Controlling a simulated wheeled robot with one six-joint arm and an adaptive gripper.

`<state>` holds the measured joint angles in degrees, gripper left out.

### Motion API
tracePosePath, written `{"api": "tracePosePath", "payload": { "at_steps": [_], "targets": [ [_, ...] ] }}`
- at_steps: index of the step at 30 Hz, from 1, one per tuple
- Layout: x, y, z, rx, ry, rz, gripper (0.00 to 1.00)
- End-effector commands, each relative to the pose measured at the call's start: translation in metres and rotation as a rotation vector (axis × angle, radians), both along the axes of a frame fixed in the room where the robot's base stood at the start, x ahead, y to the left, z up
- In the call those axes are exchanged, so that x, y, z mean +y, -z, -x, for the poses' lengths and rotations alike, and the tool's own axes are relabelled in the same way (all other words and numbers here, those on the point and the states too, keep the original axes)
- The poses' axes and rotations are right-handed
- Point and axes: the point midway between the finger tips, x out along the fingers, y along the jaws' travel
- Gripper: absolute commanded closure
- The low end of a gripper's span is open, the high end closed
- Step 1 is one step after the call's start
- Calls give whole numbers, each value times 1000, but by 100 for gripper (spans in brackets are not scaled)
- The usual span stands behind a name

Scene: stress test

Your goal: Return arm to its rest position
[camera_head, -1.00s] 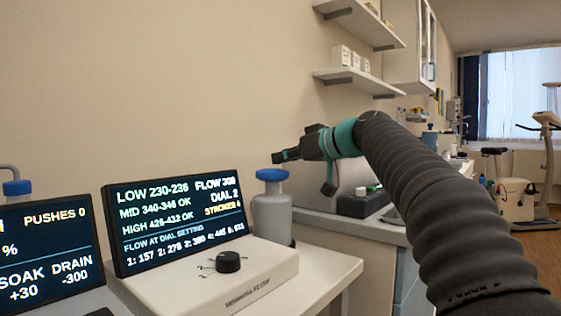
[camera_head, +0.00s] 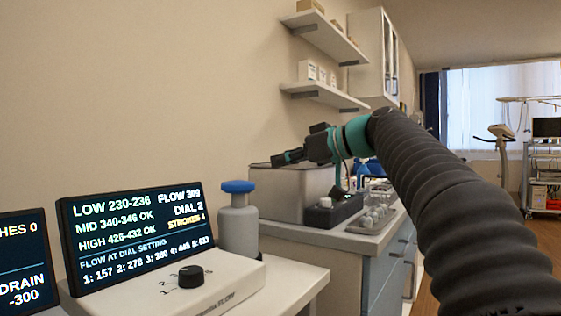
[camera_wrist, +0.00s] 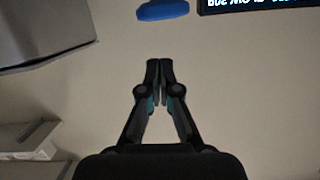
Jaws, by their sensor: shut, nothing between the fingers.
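My arm (camera_head: 455,215) reaches in from the lower right of the head view, in a dark ribbed sleeve with a teal band near its end. My gripper (camera_head: 278,160) points left, in front of the wall and the grey box behind it. In the wrist view my gripper (camera_wrist: 159,64) has its two fingertips together with nothing between them. It appears apart from the things around it.
A flow device with a black dial (camera_head: 191,276) and a lit screen (camera_head: 135,235) stands at lower left. A blue-capped bottle (camera_head: 238,222) is beside it. A grey box (camera_head: 285,190) and a tray (camera_head: 375,222) sit on the counter. Wall shelves (camera_head: 325,97) hang above.

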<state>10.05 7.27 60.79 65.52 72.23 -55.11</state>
Motion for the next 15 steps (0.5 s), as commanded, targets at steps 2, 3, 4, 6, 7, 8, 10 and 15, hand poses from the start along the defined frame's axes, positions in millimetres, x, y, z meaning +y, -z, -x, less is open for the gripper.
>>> {"api": "tracePosePath", "payload": {
  "at_steps": [2, 3, 4, 6, 7, 8, 10, 15],
  "targets": [
    [0, 0, 0, 0, 0, 0, 100],
    [0, 0, 0, 0, 0, 0, 100],
    [0, 0, 0, 0, 0, 0, 100],
    [0, 0, 0, 0, 0, 0, 100],
    [0, 0, 0, 0, 0, 0, 100],
    [0, 0, 0, 0, 0, 0, 100],
    [0, 0, 0, 0, 0, 0, 100],
    [0, 5, 6, 30, 20, 8, 100]
  ]
}}
